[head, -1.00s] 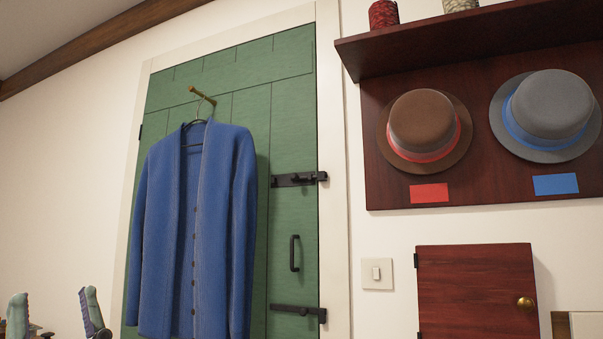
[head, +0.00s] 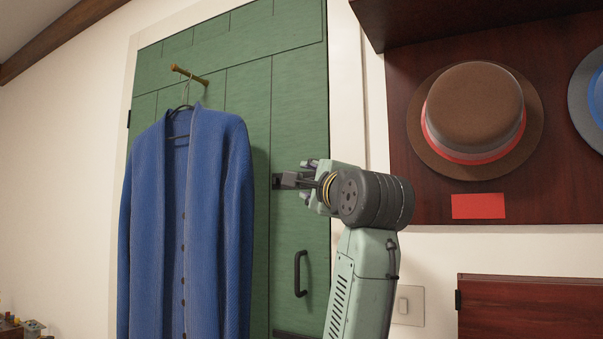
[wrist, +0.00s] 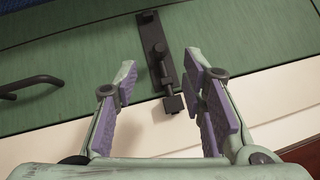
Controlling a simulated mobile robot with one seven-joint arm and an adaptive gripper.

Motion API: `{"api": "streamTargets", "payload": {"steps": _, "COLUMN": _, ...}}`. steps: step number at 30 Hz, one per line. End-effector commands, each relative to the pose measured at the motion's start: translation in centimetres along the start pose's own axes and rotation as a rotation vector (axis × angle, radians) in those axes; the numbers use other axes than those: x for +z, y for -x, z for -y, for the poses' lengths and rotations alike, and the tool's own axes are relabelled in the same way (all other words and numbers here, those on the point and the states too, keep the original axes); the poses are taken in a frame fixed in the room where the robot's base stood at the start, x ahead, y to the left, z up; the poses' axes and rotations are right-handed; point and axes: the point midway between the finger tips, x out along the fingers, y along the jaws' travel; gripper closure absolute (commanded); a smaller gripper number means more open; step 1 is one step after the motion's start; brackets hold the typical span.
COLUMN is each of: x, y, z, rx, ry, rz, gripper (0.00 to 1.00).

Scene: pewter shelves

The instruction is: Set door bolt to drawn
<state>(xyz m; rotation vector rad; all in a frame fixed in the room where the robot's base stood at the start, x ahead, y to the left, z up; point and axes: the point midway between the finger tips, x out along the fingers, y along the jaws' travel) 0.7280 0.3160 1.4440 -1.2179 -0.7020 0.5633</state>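The black door bolt (wrist: 163,70) is mounted on the green door (head: 290,110). Its backplate and a raised knob show in the wrist view, and its rod reaches toward the dark keeper (wrist: 173,103) at the white door frame. In the head view the bolt's left end (head: 279,181) shows while my gripper hides the rest. My gripper (wrist: 160,64) is open, with its purple-padded fingers on either side of the bolt and nothing between the pads. It also shows in the head view (head: 300,174). I cannot tell whether a finger touches the bolt.
A blue cardigan (head: 185,230) hangs on a peg left of the bolt. A black door handle (head: 299,273) sits below. To the right are a hat board with a brown hat (head: 475,110), a light switch (head: 408,305) and a red wooden cabinet (head: 530,305).

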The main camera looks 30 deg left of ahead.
Motion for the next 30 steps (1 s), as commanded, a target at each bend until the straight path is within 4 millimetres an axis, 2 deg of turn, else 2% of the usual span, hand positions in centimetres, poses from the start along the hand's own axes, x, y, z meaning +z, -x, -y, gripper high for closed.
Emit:
{"api": "streamTargets", "payload": {"steps": 6, "x": 0.1, "y": -4.5, "z": 0.3, "rx": 0.004, "ry": 0.002, "rz": 0.000, "gripper": 0.62}}
{"api": "streamTargets", "payload": {"steps": 13, "x": 0.1, "y": -7.7, "z": 0.2, "rx": 0.001, "ry": 0.003, "rz": 0.000, "gripper": 0.62}}
{"api": "streamTargets", "payload": {"steps": 18, "x": 0.1, "y": -8.7, "z": 0.0, "rx": 0.000, "ry": 0.004, "rz": 0.000, "gripper": 0.62}}
{"api": "streamTargets", "payload": {"steps": 26, "x": 0.1, "y": -8.7, "z": 0.0, "rx": -0.001, "ry": 0.004, "rz": 0.000, "gripper": 0.62}}
{"api": "streamTargets", "payload": {"steps": 30, "x": 0.1, "y": -8.7, "z": 0.0, "rx": -0.001, "ry": 0.004, "rz": 0.000, "gripper": 0.72}}
